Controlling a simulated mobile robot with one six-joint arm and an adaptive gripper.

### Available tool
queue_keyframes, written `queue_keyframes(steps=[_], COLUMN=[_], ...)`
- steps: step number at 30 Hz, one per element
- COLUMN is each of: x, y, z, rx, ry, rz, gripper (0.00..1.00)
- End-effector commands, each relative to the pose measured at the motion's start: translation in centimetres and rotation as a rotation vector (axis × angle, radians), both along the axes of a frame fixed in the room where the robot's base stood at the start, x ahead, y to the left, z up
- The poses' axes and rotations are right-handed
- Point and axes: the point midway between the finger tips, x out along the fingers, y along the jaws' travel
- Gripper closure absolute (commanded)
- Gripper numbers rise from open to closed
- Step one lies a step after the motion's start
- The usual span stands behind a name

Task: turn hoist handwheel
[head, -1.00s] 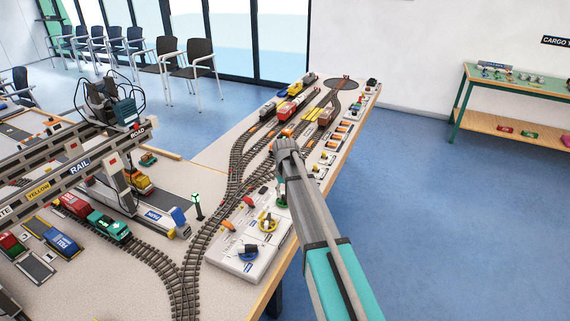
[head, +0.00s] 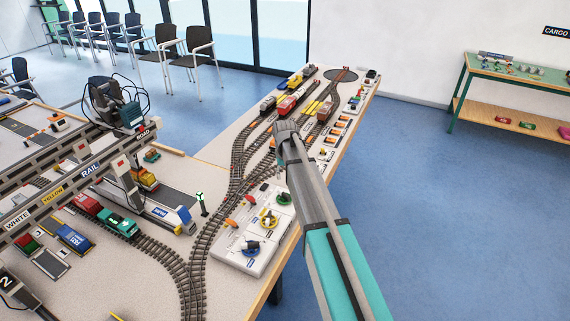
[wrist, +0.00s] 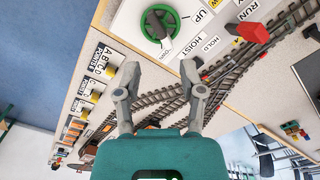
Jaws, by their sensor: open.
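The hoist handwheel is a green ring with a dark knob (wrist: 160,23) at the top of the wrist view, on a white panel beside labels UP and HOIST. In the head view the green wheel (head: 284,198) sits at the panel's far right corner, just left of my arm. My gripper (wrist: 159,76) is open, its two fingers apart with nothing between them. The wheel lies beyond the fingertips, not touched. In the head view my gripper (head: 286,128) is above the table's right side, past the wheel.
A red lever (wrist: 252,32) stands near HOLD and RUN. Model tracks (head: 191,273) and gantry cranes fill the left. Open blue floor lies right of the table.

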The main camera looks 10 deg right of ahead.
Motion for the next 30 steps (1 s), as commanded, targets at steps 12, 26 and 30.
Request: queue_keyframes(steps=[12, 26, 30], x=[0.0, 0.0, 0.0], y=[0.0, 0.0, 0.0], z=[2.5, 2.6, 2.6], rx=[0.0, 0.0, 0.0], ry=[0.0, 0.0, 0.0], rz=[0.0, 0.0, -0.018], gripper=[0.49, 0.39, 0.13])
